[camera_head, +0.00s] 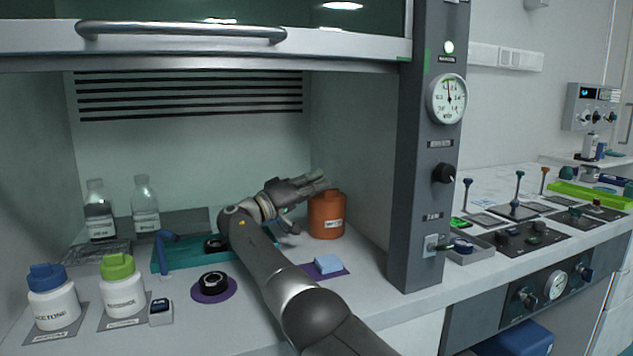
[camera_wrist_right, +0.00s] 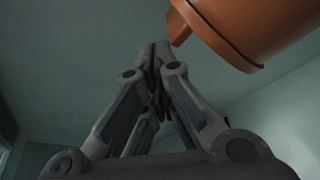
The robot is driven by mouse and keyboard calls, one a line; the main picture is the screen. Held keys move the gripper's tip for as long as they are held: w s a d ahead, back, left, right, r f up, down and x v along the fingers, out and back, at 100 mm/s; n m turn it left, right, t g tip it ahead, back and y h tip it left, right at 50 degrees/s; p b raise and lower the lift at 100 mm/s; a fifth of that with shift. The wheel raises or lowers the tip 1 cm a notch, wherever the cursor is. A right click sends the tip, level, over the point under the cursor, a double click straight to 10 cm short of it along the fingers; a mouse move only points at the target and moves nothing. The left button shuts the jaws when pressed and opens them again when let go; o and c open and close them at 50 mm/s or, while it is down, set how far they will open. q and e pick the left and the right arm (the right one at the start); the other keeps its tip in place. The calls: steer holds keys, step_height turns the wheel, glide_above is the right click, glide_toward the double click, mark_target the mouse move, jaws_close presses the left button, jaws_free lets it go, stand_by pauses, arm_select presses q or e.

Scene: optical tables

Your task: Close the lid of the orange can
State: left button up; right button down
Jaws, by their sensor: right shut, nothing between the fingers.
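The orange can (camera_head: 327,219) with a white label stands upright inside the fume hood, towards its right wall. Its top is partly behind my right gripper, and I cannot tell from the head view how its lid stands. In the wrist view the orange can (camera_wrist_right: 262,28) fills the upper right corner, with a rim and a small tab at its lower left. My right gripper (camera_head: 321,179) is at the can's upper left edge. In the wrist view the right gripper's fingertips (camera_wrist_right: 160,50) meet, empty, beside the orange part. My left gripper is not in view.
A blue sponge (camera_head: 327,265) lies in front of the can. A black round item (camera_head: 213,282), a teal tray (camera_head: 176,257), an acetone bottle (camera_head: 52,302), a green-capped bottle (camera_head: 122,285) and two clear bottles stand left. The hood's post (camera_head: 415,150) is close on the right; the raised sash hangs above.

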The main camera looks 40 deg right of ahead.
steer(key=shift+s+f, duration=0.15)
steer(key=shift+f, duration=0.05)
stand_by(0.5)
steer(key=shift+r, duration=0.1)
step_height(320, 180, up, 10)
stand_by(0.5)
steer(key=shift+a, duration=0.1)
